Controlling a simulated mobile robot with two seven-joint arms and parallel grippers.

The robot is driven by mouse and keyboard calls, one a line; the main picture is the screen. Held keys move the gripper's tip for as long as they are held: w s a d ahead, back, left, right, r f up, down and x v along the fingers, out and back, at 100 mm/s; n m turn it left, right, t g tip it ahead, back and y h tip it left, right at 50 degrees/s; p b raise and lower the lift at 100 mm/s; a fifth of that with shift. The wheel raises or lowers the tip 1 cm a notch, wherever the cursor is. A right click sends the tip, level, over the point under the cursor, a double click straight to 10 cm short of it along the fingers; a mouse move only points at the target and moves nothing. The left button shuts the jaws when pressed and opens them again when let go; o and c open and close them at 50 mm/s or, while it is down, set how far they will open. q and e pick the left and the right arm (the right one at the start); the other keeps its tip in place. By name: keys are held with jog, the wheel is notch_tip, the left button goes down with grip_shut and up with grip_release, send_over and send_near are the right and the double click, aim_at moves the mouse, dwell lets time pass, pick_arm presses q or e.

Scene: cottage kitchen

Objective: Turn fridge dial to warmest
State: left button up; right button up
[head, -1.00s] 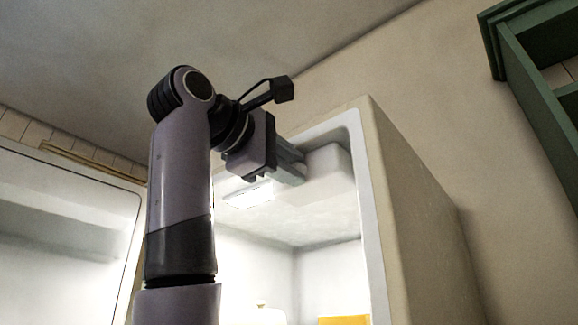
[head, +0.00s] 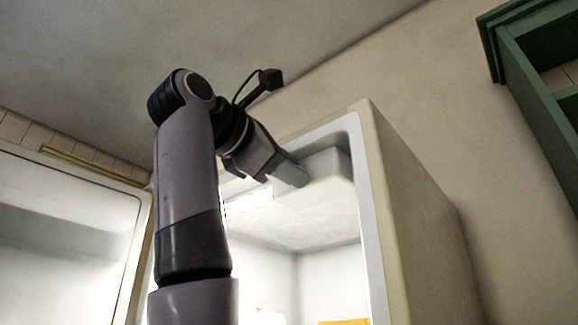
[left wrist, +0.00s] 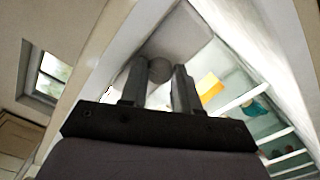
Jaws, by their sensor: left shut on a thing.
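The fridge (head: 415,215) stands open, with a white control housing (head: 328,168) under its top at the front. In the left wrist view the dial (left wrist: 160,71) is a round grey knob on the housing's face, between my two fingers. My left gripper (head: 297,173) reaches up to the housing and is shut on the dial. In the head view the fingers hide the dial, and I cannot read its setting or any marks. My right gripper is in neither view.
The open fridge door (head: 70,235) is at the left. A lit lamp (head: 250,201) glows beside the housing. An orange item (left wrist: 210,88) and several shelves (left wrist: 265,125) are inside. A green cabinet (head: 535,95) hangs at the upper right.

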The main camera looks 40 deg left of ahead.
pick_arm(q)
jog(key=o, duration=1)
jog(key=shift+o, duration=0.2)
